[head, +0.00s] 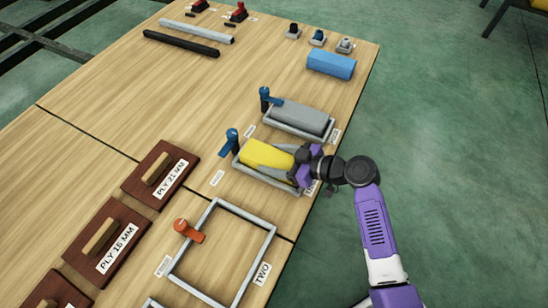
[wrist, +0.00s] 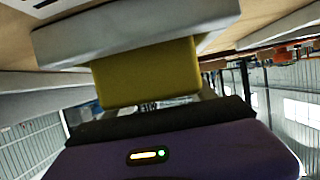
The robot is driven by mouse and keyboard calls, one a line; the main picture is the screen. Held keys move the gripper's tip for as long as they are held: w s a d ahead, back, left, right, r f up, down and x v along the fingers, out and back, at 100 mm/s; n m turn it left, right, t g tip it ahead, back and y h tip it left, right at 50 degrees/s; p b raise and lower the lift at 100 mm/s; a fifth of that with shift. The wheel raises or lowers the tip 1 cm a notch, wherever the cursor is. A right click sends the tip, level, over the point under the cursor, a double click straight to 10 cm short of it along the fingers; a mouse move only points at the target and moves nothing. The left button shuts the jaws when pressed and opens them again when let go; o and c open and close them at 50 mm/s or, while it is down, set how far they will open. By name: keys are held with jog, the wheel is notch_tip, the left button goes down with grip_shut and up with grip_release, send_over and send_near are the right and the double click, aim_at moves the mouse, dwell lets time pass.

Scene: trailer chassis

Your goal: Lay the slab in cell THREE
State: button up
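The yellow slab (head: 266,155) lies at the third grey frame (head: 262,181), whose label by the table's right edge is mostly covered by my arm. The slab appears within the frame's outline; whether it rests fully down I cannot tell. A blue clamp (head: 232,140) stands at the frame's left end. My gripper (head: 301,164) is at the slab's right end, over the frame's right side. The wrist view shows the yellow slab (wrist: 148,73) close up beside a grey frame rail (wrist: 130,28). The fingertips are hidden, so their grip cannot be made out.
The empty frame labelled TWO (head: 262,246) has an orange clamp (head: 188,230). Beyond the yellow slab, a grey slab (head: 302,118) lies in another frame with a blue clamp (head: 265,98). A blue block (head: 331,64) lies farther off. Handled ply boards (head: 160,174) lie at left.

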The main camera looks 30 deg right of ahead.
jog(key=o, duration=0.4)
jog(key=shift+o, duration=0.2)
jog(key=shift+r, duration=0.2)
jog(key=p+v, duration=0.3)
jog(key=v, duration=0.9)
jog(key=shift+f, duration=0.15)
